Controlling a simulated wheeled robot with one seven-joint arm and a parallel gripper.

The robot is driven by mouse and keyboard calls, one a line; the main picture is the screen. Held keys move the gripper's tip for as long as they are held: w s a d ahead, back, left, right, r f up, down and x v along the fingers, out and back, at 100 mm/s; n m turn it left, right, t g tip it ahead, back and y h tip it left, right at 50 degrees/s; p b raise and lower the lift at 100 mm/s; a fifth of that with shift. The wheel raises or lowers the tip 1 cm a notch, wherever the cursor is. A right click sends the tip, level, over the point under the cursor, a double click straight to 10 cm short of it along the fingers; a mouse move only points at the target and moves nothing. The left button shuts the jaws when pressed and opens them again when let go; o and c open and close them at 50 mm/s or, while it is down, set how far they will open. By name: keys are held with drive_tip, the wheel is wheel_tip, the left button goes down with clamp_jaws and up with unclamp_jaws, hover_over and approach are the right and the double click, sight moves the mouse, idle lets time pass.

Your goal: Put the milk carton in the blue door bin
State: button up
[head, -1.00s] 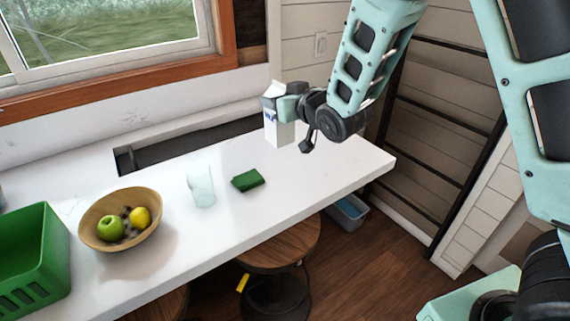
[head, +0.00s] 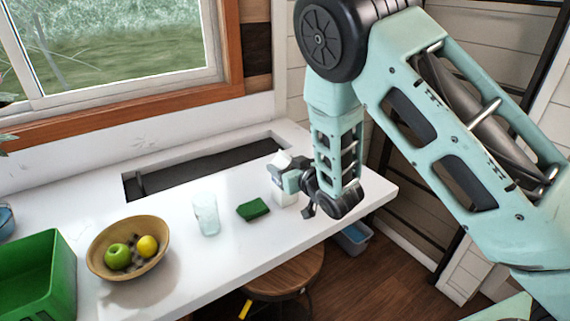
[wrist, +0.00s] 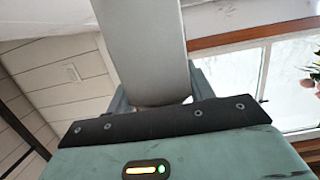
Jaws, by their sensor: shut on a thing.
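The white milk carton (head: 286,194) is in my gripper (head: 283,179), low at the right part of the white counter in the head view. I cannot tell whether its base touches the counter. My gripper is shut on the carton, with its fingers partly hiding it. In the wrist view the carton shows as a plain grey-white face (wrist: 143,45) between the fingers. I do not see a bin that is clearly the blue door bin.
On the counter (head: 190,270) are a green crate (head: 58,285), a bowl (head: 95,258) with an apple and a lemon, a glass (head: 205,214) and a green cloth-like item (head: 252,209). A sunken dark recess (head: 200,168) lies behind. A greyish bin (head: 352,238) stands below, near a stool (head: 285,270).

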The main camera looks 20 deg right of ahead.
drive_tip(key=shift+f, duration=0.1)
drive_tip(key=o, duration=1.3)
drive_tip(key=shift+f, duration=0.1)
drive_tip(key=p+v, duration=0.5)
drive_tip(key=v, duration=0.7)
